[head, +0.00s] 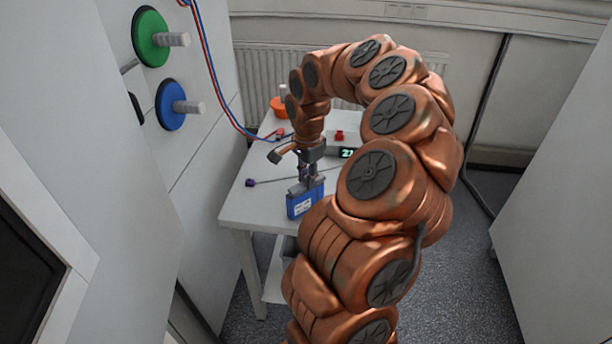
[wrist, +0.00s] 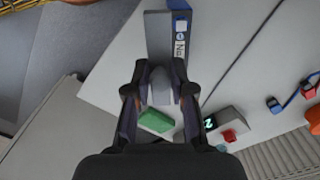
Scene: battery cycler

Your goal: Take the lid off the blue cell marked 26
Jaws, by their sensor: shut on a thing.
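The blue cell (head: 303,204) stands at the near edge of the white table, with a white label on its front; I cannot read its number. A grey lid (head: 297,188) is on top of it, with no clear gap between lid and cell. In the wrist view a long grey top (wrist: 158,40) with a labelled side reaches away from my gripper. My gripper (wrist: 160,90) points down at the table, its fingers on both sides of a grey knob (wrist: 160,84), shut on it. The head view shows my gripper (head: 311,172) above the cell, partly hidden by my arm.
The white table (head: 240,208) also bears a display (head: 347,152) with green digits, a red knob (head: 339,135), an orange thing (head: 278,107) and a thin rod with a purple end (head: 250,182). A green block (wrist: 155,121) lies close to my gripper. Cables (head: 224,90) hang from the left wall.

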